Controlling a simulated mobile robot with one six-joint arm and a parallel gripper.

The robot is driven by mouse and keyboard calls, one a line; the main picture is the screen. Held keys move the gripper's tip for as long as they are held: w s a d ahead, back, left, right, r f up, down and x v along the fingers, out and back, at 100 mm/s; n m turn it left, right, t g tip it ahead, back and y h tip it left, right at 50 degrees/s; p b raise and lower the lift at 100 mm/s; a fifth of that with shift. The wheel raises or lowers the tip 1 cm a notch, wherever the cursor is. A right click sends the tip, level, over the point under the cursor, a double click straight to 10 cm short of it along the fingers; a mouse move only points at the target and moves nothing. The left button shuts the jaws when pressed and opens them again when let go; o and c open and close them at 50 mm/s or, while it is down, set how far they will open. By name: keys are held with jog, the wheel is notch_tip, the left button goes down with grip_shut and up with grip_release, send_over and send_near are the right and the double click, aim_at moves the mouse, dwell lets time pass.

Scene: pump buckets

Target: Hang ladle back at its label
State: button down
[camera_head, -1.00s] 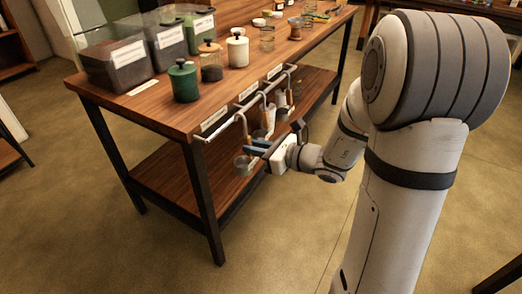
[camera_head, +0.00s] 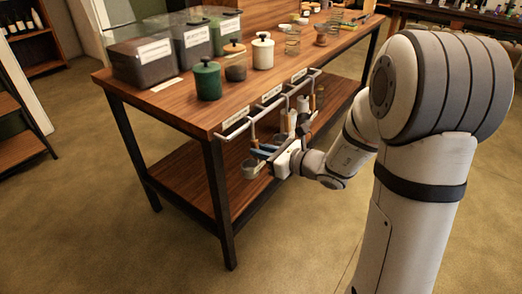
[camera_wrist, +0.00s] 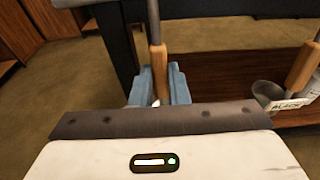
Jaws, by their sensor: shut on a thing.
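My gripper (camera_head: 262,152) is below the table's front edge. Its blue fingers (camera_wrist: 158,86) are shut around the wooden handle of a ladle (camera_wrist: 158,62), with a metal stem running upward in the wrist view. In the head view the ladle's metal cup (camera_head: 250,169) shows just below the fingers, and the ladle looks about upright. Its top is close to the rail (camera_head: 259,114); I cannot tell if it touches. White labels run along the table edge: a near one (camera_head: 235,117), a middle one (camera_head: 271,92) and a far one (camera_head: 299,75). Their text is unreadable here.
Other ladles (camera_head: 284,120) hang farther along the rail; one wooden handle (camera_wrist: 302,66) and a cup (camera_wrist: 268,92) show at right in the wrist view. Jars (camera_head: 207,80) and labelled bins (camera_head: 143,62) stand on the table (camera_head: 190,112). A table leg (camera_head: 219,205) is close by.

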jog(key=shift+f, duration=0.1)
jog(key=c, duration=1.3)
grip_release()
jog(key=p+v, duration=0.2)
jog(key=v, duration=0.6)
jog(key=s+a+r+n+g+h+p, duration=0.1)
jog(key=s+a+r+n+g+p, duration=0.1)
jog(key=s+r+n+g+p, duration=0.35)
jog(key=s+a+r+n+g+h+p, duration=0.1)
jog(key=s+a+r+n+g+p, duration=0.2)
jog(key=s+r+n+p, duration=0.55)
jog(key=shift+s+d+r+n+t+h+p, duration=0.2)
jog(key=shift+s+d+r+n+h+p, duration=0.6)
jog(key=shift+d+r+n+h+p, duration=1.4)
jog(key=shift+s+d+r+n+t+h+p, duration=0.25)
jog(key=shift+s+d+r+n+h+p, duration=0.9)
jog(key=shift+r+p, duration=1.8)
jog(key=shift+s+d+r+n+t+h+p, duration=0.2)
jog(key=shift+s+d+r+n+h+p, duration=0.2)
jog(key=shift+d+r+n+h+p, duration=2.25)
